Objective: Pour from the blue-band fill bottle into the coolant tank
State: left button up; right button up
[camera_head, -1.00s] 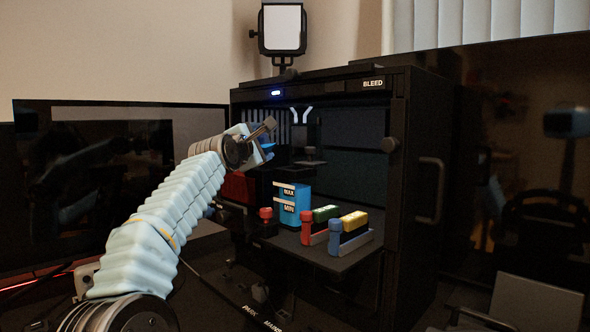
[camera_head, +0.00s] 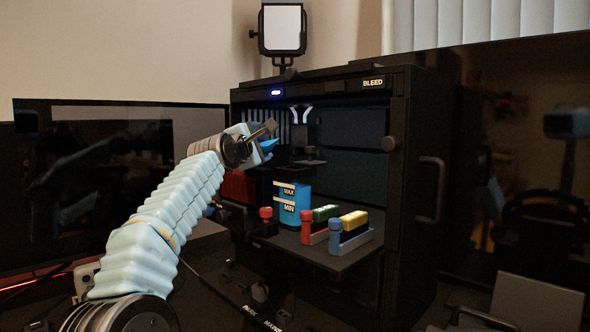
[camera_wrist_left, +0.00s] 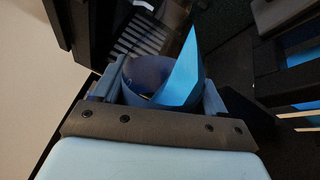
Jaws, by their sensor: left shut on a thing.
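The coolant tank (camera_head: 283,212) is a bright blue block with MAX and MIN labels, upright on the shelf of the black cabinet. Part of it shows at the right edge in the left wrist view (camera_wrist_left: 303,54). My left gripper (camera_head: 266,138) is above and a little left of the tank. It is shut on a blue round thing, seemingly the blue-band fill bottle (camera_wrist_left: 150,75), which shows between the fingers with a bright blue pointed shape beside it. In the head view only a bit of blue (camera_head: 268,146) shows at the fingers. Any liquid flow is not visible. My right gripper is out of view.
A red-knobbed piece (camera_head: 266,213) stands left of the tank. Red-green (camera_head: 325,213) and blue-yellow (camera_head: 353,222) blocks stand at its right on the shelf. The black cabinet (camera_head: 425,130) encloses them. Dark monitors (camera_head: 70,180) stand at left.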

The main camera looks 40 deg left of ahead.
pick_arm(q)
jog(key=shift+m, duration=0.4)
dwell(0.4)
jog(key=shift+a+m+b, duration=0.1)
jog(key=shift+m+b, duration=0.55)
jog(key=shift+m, duration=1.15)
dwell(3.6)
